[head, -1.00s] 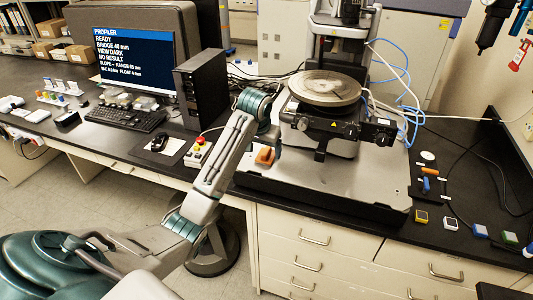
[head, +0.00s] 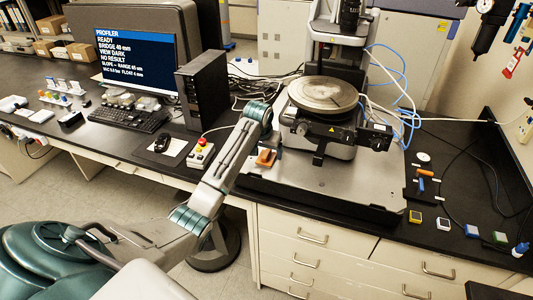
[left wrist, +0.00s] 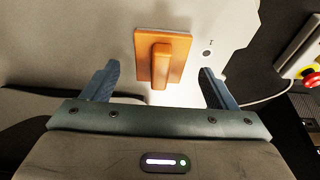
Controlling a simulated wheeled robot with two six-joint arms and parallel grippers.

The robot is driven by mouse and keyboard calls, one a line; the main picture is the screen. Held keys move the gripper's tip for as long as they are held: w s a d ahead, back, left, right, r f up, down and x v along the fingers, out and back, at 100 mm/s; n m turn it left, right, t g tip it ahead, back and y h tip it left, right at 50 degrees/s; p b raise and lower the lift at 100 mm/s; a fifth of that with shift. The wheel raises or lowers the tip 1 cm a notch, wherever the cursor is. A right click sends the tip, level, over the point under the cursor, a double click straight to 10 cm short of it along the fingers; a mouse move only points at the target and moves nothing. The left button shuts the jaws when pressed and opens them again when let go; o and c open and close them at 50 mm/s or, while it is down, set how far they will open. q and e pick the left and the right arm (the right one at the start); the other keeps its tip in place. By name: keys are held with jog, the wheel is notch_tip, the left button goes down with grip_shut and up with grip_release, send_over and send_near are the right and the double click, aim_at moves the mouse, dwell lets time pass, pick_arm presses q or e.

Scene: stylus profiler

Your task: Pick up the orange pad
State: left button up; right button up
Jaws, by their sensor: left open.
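The orange pad (head: 266,158) lies at the left front part of the profiler's pale base plate, beside my left gripper. In the left wrist view the orange pad (left wrist: 176,57) is a flat square with a raised bar across its middle, which serves as a grip. My left gripper (left wrist: 159,72) is open, with one blue-grey finger on each side of the bar and a gap to both. Nothing is held between the fingers. In the head view my left wrist hides most of the gripper. My right gripper is not in view.
The profiler's round stage (head: 323,94) stands behind and right of the pad. A control box with a red button (head: 200,152) sits left of my wrist, near a computer tower (head: 203,90). Several small coloured items lie on the black bench at right.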

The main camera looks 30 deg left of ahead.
pick_arm(q)
jog(key=shift+x, duration=0.85)
jog(key=shift+f, duration=0.15)
jog(key=c, duration=1.1)
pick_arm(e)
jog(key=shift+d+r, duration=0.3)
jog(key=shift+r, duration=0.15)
pick_arm(q)
jog(key=shift+r, duration=0.2)
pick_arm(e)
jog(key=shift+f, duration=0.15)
